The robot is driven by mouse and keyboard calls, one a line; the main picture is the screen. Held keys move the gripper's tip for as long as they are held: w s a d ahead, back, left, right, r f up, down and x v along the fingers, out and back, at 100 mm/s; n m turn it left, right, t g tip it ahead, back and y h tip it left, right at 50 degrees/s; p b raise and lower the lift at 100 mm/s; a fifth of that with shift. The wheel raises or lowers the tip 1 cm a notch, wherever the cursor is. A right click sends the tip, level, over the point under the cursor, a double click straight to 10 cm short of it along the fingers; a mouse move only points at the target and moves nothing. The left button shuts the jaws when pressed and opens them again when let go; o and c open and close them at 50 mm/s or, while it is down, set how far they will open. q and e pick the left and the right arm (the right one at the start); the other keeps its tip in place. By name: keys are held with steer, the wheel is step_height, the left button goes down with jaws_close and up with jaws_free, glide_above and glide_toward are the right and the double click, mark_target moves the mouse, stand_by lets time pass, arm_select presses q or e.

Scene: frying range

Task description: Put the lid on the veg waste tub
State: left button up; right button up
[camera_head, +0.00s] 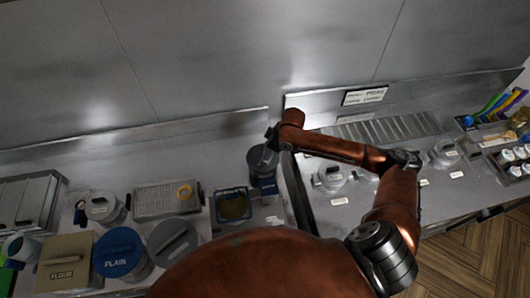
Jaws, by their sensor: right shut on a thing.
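My right gripper (272,134) is at the back of the counter, left of the steel divider. It is shut on a dark grey round lid (262,159), seen from above. A dark container with a blue front (267,187) stands just below and in front of the lid. It may be the veg waste tub, but its label is too small to read. I cannot tell whether the lid touches it. My left gripper is not in view.
A blue-lidded PLAIN tub (120,252), a grey-lidded tub (172,243) and a FLOUR box (66,262) stand at the front left. Round lidded pots (331,177) stand right of the divider.

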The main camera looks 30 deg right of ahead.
steer(key=shift+f, duration=0.1)
steer(key=o, duration=1.4)
steer(key=v, duration=1.2)
